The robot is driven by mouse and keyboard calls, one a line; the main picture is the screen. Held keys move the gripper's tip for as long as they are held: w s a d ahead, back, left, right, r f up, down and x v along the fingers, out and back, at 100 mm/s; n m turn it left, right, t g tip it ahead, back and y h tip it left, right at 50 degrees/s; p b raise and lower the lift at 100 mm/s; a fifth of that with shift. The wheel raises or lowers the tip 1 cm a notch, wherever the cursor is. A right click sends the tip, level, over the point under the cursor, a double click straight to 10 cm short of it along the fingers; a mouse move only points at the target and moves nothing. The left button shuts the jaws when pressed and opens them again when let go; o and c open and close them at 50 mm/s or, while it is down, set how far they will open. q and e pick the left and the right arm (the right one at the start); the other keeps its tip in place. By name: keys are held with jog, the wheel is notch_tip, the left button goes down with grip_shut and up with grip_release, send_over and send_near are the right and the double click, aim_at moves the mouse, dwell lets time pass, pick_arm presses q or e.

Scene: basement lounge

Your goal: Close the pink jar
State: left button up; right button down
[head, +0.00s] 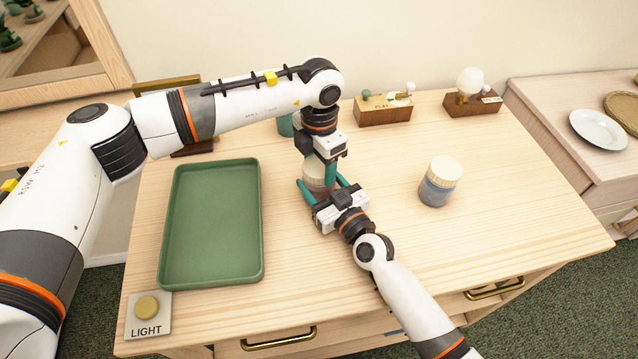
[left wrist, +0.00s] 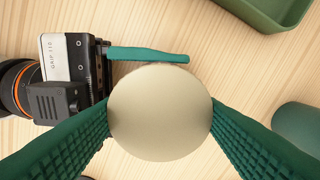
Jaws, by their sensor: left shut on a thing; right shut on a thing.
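The pink jar (head: 318,189) stands on the wooden table near its middle, mostly hidden by my grippers. Its round cream lid (left wrist: 160,112) fills the centre of the left wrist view, and part of it shows in the head view (head: 313,172). My left gripper (head: 322,166) points down from above, its green fingers shut on the lid from both sides. My right gripper (head: 321,184) comes in from the front and is shut on the jar's body below the lid. One of its fingers (left wrist: 148,56) passes beside the lid. Whether the lid is seated cannot be seen.
A blue jar with a cream lid (head: 440,182) stands to the right. A green tray (head: 169,225) and a LIGHT button (head: 147,307) are at left. A PLAY box (head: 384,110), a bulb lamp (head: 470,84) and a partly hidden teal object (head: 285,126) stand behind. The right front is clear.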

pick_arm(q)
jog(key=m, duration=1.3)
jog(key=o, duration=1.2)
notch_tip(320, 180, up, 12)
pick_arm(e)
jog(key=shift+c, duration=1.3)
grip_release()
